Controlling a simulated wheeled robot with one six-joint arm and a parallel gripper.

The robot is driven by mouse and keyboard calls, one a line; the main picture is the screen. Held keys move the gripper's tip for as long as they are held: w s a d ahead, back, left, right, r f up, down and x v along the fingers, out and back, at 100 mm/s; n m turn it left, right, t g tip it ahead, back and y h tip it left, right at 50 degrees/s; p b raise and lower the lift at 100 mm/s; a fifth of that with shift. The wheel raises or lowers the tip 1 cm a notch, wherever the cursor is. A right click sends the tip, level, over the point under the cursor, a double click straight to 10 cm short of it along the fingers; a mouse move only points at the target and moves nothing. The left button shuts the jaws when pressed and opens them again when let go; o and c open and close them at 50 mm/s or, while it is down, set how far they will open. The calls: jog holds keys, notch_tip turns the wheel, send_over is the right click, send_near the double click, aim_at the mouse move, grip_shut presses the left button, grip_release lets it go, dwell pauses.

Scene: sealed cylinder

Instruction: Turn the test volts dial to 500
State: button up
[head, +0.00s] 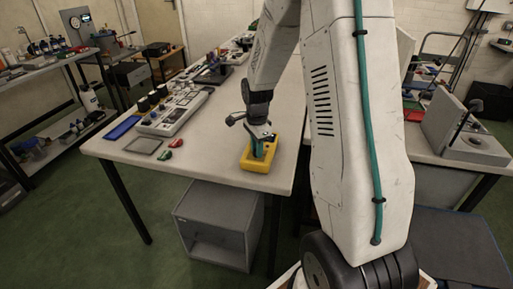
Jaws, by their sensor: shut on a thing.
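A yellow handheld tester (257,165) lies on the pale bench near its front edge, just left of my arm. My gripper (262,143) reaches down onto its face and is shut on the test volts dial. The dial itself is hidden by the gripper, and its markings and setting are too small to read. Part of the tester's face shows teal beside the fingers.
Red and green clips (170,153), a grey flat plate (144,145), a blue case (123,128) and a panel with black knobs (171,113) lie to the left on the bench. A grey cabinet (215,222) stands underneath. Bench surface around the tester is clear.

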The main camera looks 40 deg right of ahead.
jog(key=shift+s+m, duration=0.1)
jog(key=shift+m, duration=0.5)
jog(key=o, duration=1)
jog(key=shift+r, duration=0.1)
notch_tip(320, 180, up, 8)
jog(key=shift+f, duration=0.2)
